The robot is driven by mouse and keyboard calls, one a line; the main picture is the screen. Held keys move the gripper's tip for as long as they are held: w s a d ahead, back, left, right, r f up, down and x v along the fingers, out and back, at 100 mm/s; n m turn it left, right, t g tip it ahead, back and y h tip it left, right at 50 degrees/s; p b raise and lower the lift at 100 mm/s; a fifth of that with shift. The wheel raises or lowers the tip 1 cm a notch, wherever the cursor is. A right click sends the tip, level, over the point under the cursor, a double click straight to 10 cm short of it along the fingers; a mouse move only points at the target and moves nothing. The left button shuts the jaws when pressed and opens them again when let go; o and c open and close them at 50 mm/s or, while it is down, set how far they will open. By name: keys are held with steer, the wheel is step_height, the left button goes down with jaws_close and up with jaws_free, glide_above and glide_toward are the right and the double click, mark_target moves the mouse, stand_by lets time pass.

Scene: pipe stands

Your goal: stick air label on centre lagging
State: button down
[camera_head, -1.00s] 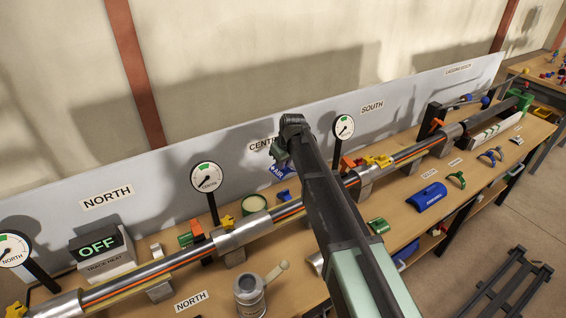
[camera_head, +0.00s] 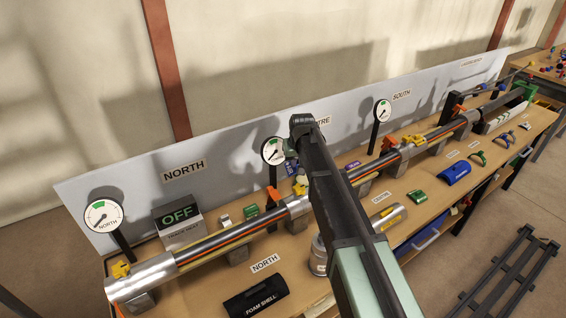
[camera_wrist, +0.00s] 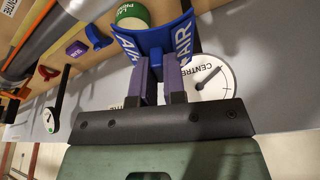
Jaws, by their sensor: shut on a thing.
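The blue air label (camera_wrist: 182,42) is a curved piece with white AIR lettering, seen close in the wrist view. My gripper (camera_wrist: 162,75) is shut on it, and it is held clear of the bench. In the head view my own arm mostly hides the gripper and label. A silver lagging shell with a yellow end (camera_head: 390,218) lies on the bench beside a CENTRE tag (camera_head: 382,198).
The centre gauge (camera_head: 273,150) stands close to my gripper and also fills part of the wrist view (camera_wrist: 208,80). The north gauge (camera_head: 103,215) and south gauge (camera_head: 383,110) stand behind the pipe. A black foam shell (camera_head: 256,297) lies at the front.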

steer(key=d+m+g+h, duration=0.1)
steer(key=d+m+h, duration=0.2)
steer(key=d+m, duration=0.5)
steer(key=m, duration=0.6)
steer(key=shift+d+g, duration=0.15)
steer(key=shift+g, duration=0.15)
step_height(320, 180, down, 9)
steer(key=b, duration=0.9)
steer(key=shift+f, duration=0.15)
steer(key=shift+f+b, duration=0.4)
steer(key=shift+b, duration=0.15)
steer(key=c, duration=1.1)
jaws_free()
